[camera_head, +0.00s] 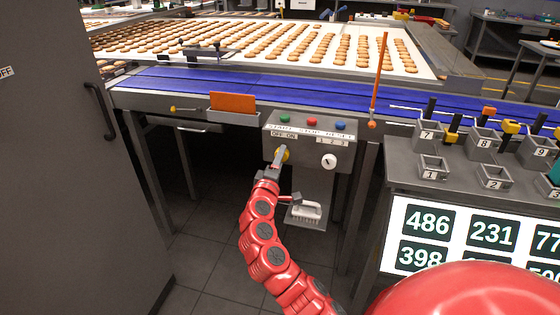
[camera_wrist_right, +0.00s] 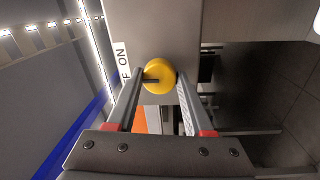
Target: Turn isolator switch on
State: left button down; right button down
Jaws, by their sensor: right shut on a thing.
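The isolator switch is a yellow round knob (camera_head: 283,154) at the left of the grey control box (camera_head: 338,150), under an "OFF ON" label (camera_head: 284,135). In the right wrist view the yellow knob (camera_wrist_right: 159,76) has a dark bar on its face, pointing left toward the label (camera_wrist_right: 122,62). My right gripper (camera_head: 279,161) is at the knob, with its fingers on either side of it, shut on it. The fingers (camera_wrist_right: 160,80) hide part of the knob's edge. From these frames I cannot tell which setting it is at. My left gripper is not in view.
Green (camera_head: 285,118), red (camera_head: 312,122) and blue (camera_head: 340,125) buttons top the box; a white dial (camera_head: 329,161) is at its right. A white-handled thing (camera_head: 305,210) hangs below. A blue conveyor (camera_head: 200,80) runs behind. A dark cabinet (camera_head: 60,180) stands left, a numbered bench (camera_head: 405,170) right.

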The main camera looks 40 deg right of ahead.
jog(key=shift+c, duration=1.4)
grip_release()
jog(key=v, duration=1.7)
jog(key=shift+s, duration=0.2)
jog(key=shift+a, duration=0.1)
